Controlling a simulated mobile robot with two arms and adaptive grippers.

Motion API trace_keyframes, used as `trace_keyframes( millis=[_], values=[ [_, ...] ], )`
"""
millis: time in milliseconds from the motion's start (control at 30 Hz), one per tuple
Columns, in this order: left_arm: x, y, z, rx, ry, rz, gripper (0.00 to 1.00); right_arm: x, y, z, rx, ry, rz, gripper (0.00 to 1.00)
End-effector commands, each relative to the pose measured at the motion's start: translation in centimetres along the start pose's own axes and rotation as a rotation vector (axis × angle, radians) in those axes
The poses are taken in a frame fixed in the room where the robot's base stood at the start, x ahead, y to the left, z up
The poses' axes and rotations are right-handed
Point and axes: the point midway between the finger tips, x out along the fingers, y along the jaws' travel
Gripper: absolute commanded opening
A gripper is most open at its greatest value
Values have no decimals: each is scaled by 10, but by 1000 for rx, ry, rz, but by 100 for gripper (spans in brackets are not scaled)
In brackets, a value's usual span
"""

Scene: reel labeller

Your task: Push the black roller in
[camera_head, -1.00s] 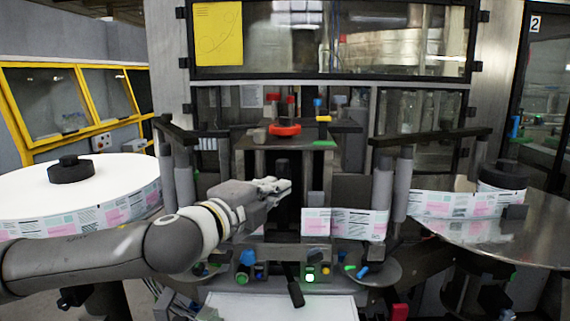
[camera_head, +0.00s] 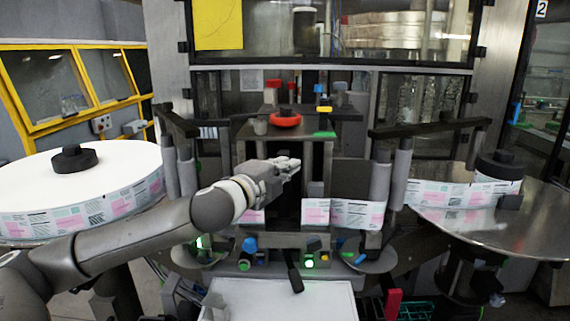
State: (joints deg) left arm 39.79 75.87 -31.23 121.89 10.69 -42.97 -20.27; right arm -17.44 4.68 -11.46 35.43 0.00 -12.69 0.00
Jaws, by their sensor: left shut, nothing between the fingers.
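My left gripper (camera_head: 291,164) is shut and empty, in front of the dark central opening of the labelling machine (camera_head: 248,150). Its fingers point right and away from me, below the red ring knob (camera_head: 286,121). A black upright part, which looks like the black roller (camera_head: 284,149), shows just above and behind the fingers in that opening. The gripper hides its lower part. I cannot tell whether the fingers touch it. My right gripper is not in view.
A label web (camera_head: 345,213) crosses the machine just right of the gripper. A full reel (camera_head: 110,165) stands on the left and a metal disc (camera_head: 525,228) on the right. Coloured knobs and a black lever (camera_head: 294,280) sit below, above a white plate (camera_head: 270,300).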

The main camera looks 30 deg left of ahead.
Motion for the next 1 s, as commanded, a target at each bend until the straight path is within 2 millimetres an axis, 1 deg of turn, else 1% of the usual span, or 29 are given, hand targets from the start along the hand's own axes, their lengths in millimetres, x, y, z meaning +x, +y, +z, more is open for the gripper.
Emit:
trace_keyframes(
  millis=[300, 367, 600, 700, 833, 1000],
  values=[
    [2, -1, 1, -2, 0, 0, 0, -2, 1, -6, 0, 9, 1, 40],
    [7, -2, 4, -4, -1, 1, 0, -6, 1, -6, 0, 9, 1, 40],
    [39, -5, 22, -4, -1, 1, 0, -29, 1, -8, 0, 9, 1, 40],
    [48, -3, 28, -4, -1, 1, 0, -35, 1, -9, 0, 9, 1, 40],
    [54, -1, 31, -1, 0, 1, 0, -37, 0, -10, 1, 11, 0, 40],
    [55, 0, 32, 0, -1, -1, 0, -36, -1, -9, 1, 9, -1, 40]
  ],
)
